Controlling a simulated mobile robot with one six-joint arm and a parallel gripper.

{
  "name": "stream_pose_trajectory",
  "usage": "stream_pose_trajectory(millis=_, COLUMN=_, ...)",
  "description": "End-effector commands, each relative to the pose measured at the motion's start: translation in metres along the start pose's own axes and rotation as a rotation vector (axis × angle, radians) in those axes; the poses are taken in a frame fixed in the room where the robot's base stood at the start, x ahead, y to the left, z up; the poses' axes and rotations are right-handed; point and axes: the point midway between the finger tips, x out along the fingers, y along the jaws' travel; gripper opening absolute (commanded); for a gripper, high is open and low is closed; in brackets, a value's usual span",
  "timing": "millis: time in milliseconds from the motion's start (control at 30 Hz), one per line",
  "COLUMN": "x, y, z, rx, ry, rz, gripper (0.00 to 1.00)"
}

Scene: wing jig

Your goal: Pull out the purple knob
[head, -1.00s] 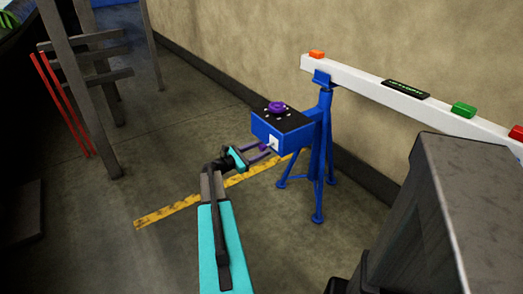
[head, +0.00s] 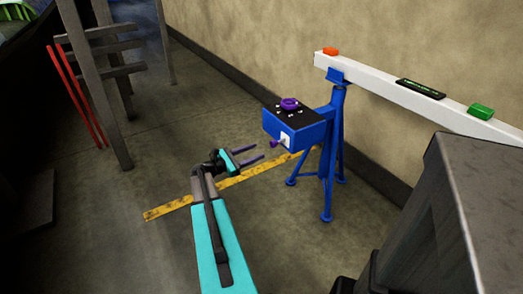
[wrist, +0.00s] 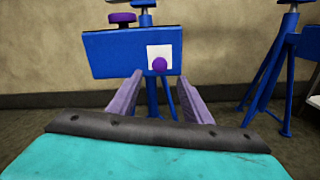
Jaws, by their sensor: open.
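A blue box (head: 288,128) with a dark top sits on a blue stand. On its front is a white plate (head: 285,139), and a small purple knob (head: 274,143) stands out from it. In the wrist view the knob (wrist: 159,65) shows as a round ball over the lower part of the white plate. A wider purple dial (head: 290,103) is on the box's top. My gripper (head: 259,152) points at the box's front with its purple fingers apart. It is empty and clear of the knob, which appears between the fingertips (wrist: 163,76) in the wrist view.
A white beam (head: 400,84) with an orange block (head: 331,51) and a green block (head: 481,112) runs along the wall behind. A grey pillar-like body (head: 475,200) fills the lower right.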

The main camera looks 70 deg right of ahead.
Motion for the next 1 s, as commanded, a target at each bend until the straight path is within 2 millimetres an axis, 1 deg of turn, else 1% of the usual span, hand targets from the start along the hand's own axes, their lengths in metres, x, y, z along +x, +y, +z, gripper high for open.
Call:
stream_pose_trajectory(millis=33, x=-0.009, y=-0.001, z=0.0, rx=0.0, ry=0.0, rz=0.001, gripper=0.45)
stream_pose_trajectory(millis=100, x=-0.019, y=0.0, z=0.0, rx=-0.001, ry=0.0, rz=0.002, gripper=0.45)
stream_pose_trajectory(millis=200, x=-0.031, y=0.0, z=0.0, rx=-0.001, ry=0.0, rz=0.001, gripper=0.45)
stream_pose_trajectory(millis=333, x=-0.041, y=0.0, z=0.0, rx=-0.001, ry=0.0, rz=0.001, gripper=0.45)
stream_pose_trajectory(millis=500, x=-0.046, y=-0.001, z=0.0, rx=-0.001, ry=0.0, rz=0.0, gripper=0.45)
stream_pose_trajectory(millis=1000, x=-0.048, y=0.001, z=0.0, rx=0.0, ry=0.001, rz=0.003, gripper=0.45)
